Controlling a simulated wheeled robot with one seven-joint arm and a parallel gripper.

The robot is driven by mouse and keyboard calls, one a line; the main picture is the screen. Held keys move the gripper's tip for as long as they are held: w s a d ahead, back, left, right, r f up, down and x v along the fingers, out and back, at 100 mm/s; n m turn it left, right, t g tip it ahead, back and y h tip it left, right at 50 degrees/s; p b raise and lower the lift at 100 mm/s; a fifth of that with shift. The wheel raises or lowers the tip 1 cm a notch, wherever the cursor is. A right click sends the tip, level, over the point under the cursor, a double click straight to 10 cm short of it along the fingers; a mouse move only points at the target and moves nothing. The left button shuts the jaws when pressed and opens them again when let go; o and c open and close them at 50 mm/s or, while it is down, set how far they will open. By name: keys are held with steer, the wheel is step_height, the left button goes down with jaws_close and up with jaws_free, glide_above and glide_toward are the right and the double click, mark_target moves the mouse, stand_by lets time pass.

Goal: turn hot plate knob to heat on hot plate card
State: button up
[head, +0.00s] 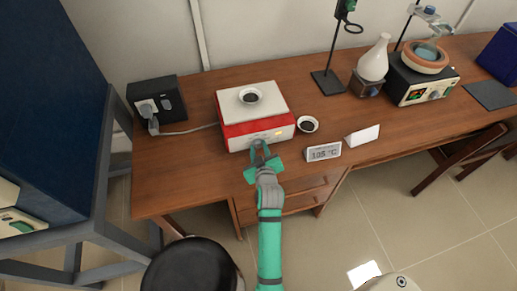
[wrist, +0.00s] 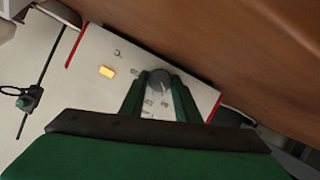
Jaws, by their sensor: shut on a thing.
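The hot plate (head: 240,133) is a red and white box on the wooden desk, with a small white dish of dark material (head: 249,96) on its top plate. Its front panel shows in the wrist view (wrist: 115,55), with a lit amber lamp (wrist: 107,72) and a grey round knob (wrist: 159,80). My gripper (head: 259,150) is at the front panel, its fingers shut on the knob; in the wrist view the green fingers (wrist: 160,92) stand on either side of it. A card reading 105 °C (head: 323,152) stands on the desk to the right. The knob's markings are too small to read.
A white folded card (head: 362,135) stands beside the temperature card. A second small dish (head: 308,124) sits right of the hot plate. A black socket box (head: 157,104) with a plugged cable is at left. A stand, flask and heating unit (head: 422,86) are at back right. A black stool (head: 190,268) is in front.

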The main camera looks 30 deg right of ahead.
steer(key=m+y, duration=0.2)
steer(key=m, duration=0.1)
steer(key=m+y, duration=0.1)
steer(key=shift+s+d+t, duration=0.1)
steer(key=shift+d+t, duration=0.15)
steer(key=shift+t, duration=0.05)
steer(key=shift+f+m+t+y, duration=0.1)
steer(key=shift+m+t+y, duration=0.3)
steer(key=shift+m+y, duration=0.85)
steer(key=shift+m, duration=0.35)
steer(key=o, duration=1)
steer(key=shift+o, duration=0.2)
steer(key=shift+d, duration=0.1)
steer(key=shift+h, duration=0.25)
steer(key=v, duration=1.1)
